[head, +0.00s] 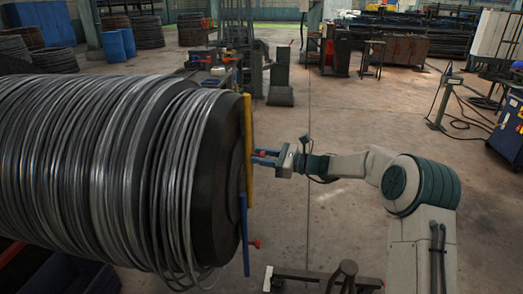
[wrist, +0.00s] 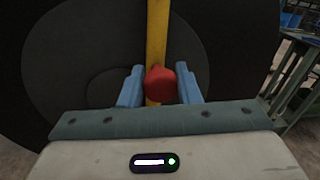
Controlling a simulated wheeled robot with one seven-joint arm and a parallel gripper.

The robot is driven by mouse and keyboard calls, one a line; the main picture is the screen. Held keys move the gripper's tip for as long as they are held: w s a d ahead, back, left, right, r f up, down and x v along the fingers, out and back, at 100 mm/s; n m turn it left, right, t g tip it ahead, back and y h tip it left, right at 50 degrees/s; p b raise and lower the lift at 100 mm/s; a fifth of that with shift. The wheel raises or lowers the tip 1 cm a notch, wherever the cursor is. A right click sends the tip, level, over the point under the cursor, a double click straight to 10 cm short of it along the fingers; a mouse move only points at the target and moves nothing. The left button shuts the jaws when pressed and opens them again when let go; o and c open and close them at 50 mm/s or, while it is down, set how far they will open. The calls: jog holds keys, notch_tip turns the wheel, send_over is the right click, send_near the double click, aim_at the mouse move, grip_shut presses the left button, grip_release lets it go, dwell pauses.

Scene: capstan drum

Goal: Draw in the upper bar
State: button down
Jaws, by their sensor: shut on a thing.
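The drum (head: 215,195), wound with thick wire, fills the left of the head view, with its dark end face toward my arm. The upper bar is yellow (head: 248,135) and stands upright across that face; its upper end reaches above the face's middle. It also shows in the wrist view (wrist: 156,35). A red knob (wrist: 161,86) sits on it between my blue fingers. My gripper (head: 261,157) is shut on this red knob. A lower blue bar (head: 244,235) with its own red knob (head: 254,244) hangs below the yellow one. The yellow bar's far side is hidden.
A low grey trolley or stand (head: 325,278) is at the bottom of the head view. A green-legged table (wrist: 300,75) stands at the right in the wrist view. The concrete floor (head: 340,120) behind my arm is mostly clear.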

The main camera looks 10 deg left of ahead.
jog(key=shift+f, duration=0.6)
jog(key=c, duration=1.1)
grip_release()
jog(key=shift+f, duration=0.1)
jog(key=shift+d, duration=0.1)
jog(key=s+d+b, duration=0.1)
jog(key=d+b, duration=0.1)
jog(key=d, duration=1.1)
jog(key=shift+d, duration=0.35)
jog(key=shift+s, duration=0.1)
